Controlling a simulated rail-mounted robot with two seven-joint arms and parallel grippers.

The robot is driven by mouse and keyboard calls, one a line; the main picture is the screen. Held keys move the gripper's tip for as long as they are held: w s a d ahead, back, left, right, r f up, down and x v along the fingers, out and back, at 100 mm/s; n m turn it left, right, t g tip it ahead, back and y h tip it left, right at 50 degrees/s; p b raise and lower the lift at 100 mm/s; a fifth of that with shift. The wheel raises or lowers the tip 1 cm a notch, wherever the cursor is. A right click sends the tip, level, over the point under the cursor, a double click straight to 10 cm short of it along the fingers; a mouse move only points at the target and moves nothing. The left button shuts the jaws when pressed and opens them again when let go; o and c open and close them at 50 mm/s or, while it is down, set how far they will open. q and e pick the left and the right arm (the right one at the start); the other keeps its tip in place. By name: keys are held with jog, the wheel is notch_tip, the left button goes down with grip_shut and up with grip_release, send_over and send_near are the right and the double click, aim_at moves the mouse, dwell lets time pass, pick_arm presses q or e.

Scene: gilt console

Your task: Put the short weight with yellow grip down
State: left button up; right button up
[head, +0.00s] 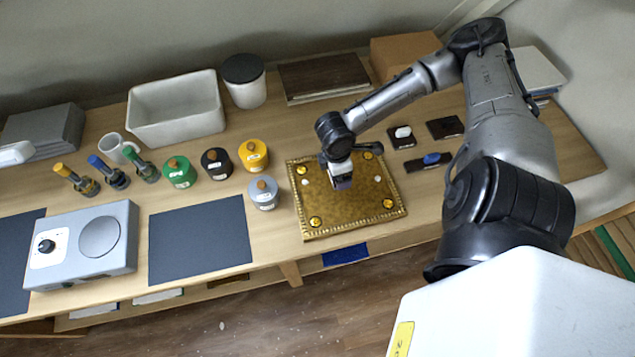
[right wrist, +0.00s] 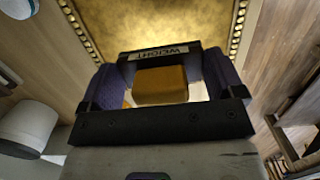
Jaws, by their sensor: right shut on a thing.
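My right gripper (head: 340,180) is over the gilt tray (head: 350,213) in the head view. In the right wrist view my right gripper (right wrist: 160,88) is shut on the short weight, whose yellow grip (right wrist: 160,80) sits between the fingers. A pale label with dark letters (right wrist: 155,53) shows beside the grip. The gilt surface (right wrist: 150,22) lies beyond it. The weight's lower part is hidden, and I cannot tell whether it touches the tray. In the head view the gripper mostly covers the weight. My left gripper is not in view.
Canisters in green (head: 179,172), black (head: 215,163), yellow (head: 253,154) and grey-blue (head: 263,192) stand left of the tray. Dark blocks (head: 430,162) lie to its right. A grey scale (head: 82,250) and a dark mat (head: 200,240) lie further left. The tray has gold studs near its corners.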

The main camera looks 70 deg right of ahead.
send_over(309, 188)
jog(key=f, duration=0.2)
jog(key=f+b, duration=0.1)
jog(key=f, duration=0.2)
jog(key=shift+w+a+f, duration=0.15)
jog(key=shift+w+a, duration=0.05)
jog(key=shift+f, duration=2)
jog(key=o, duration=0.8)
